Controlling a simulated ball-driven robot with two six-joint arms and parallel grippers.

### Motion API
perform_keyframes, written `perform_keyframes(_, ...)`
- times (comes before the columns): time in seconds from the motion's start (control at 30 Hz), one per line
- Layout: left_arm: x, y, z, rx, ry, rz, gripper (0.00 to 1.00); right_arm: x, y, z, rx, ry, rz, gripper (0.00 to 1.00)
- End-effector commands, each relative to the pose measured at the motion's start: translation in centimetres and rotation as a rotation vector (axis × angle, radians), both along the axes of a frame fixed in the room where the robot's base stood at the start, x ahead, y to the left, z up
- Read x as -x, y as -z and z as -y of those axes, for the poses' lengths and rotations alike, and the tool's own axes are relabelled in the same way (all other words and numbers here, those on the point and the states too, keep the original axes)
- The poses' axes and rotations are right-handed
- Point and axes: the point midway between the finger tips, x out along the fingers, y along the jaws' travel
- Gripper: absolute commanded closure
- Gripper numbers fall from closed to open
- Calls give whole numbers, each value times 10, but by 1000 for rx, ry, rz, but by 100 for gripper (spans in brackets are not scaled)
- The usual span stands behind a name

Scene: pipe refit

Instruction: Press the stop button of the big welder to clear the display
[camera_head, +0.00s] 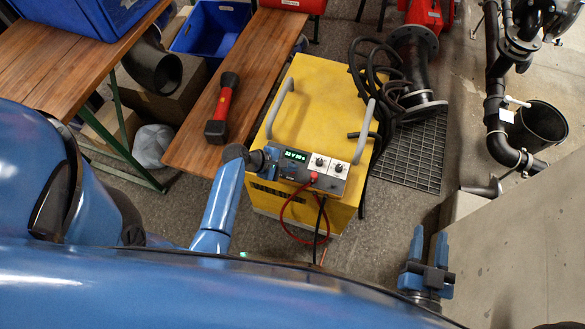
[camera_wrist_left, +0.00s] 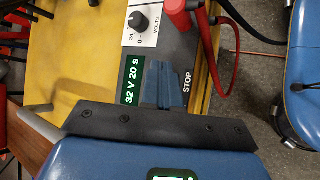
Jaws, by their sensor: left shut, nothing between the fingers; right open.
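The big welder (camera_head: 317,95) is a yellow box with grey handles and a front control panel (camera_head: 333,178). Its green-lit display (camera_head: 296,155) shows text. In the left wrist view the display (camera_wrist_left: 131,85) reads about "32 V 20 s", with a STOP label (camera_wrist_left: 187,83) on the panel beside it. My left gripper (camera_head: 274,159) is at the panel's left side, shut and empty. In the left wrist view its blue fingertips (camera_wrist_left: 163,70) lie between display and STOP label and hide the stop button; contact cannot be told. My right gripper (camera_head: 430,241) is open and empty, right of the welder.
Red (camera_head: 291,208) and black (camera_head: 321,218) cables hang from the panel's front. Black hoses (camera_head: 378,66) lie along the welder's right side. A wooden bench (camera_head: 248,80) with a red-black tool (camera_head: 223,108) stands left. A floor grate (camera_head: 413,150) and a black bucket (camera_head: 540,127) are right.

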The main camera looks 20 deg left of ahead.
Motion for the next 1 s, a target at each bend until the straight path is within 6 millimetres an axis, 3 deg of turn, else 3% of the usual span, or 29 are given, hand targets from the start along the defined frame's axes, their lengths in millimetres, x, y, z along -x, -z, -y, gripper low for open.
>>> perform_keyframes(0.13,0,-9,0,0,-1,1,100,0,-10,0,0,0,0,57)
perform_keyframes(0.67,0,-12,0,0,-1,1,100,0,-14,0,0,0,0,57)
perform_keyframes(1.0,0,-38,0,0,-1,1,100,0,-43,0,0,0,0,57)
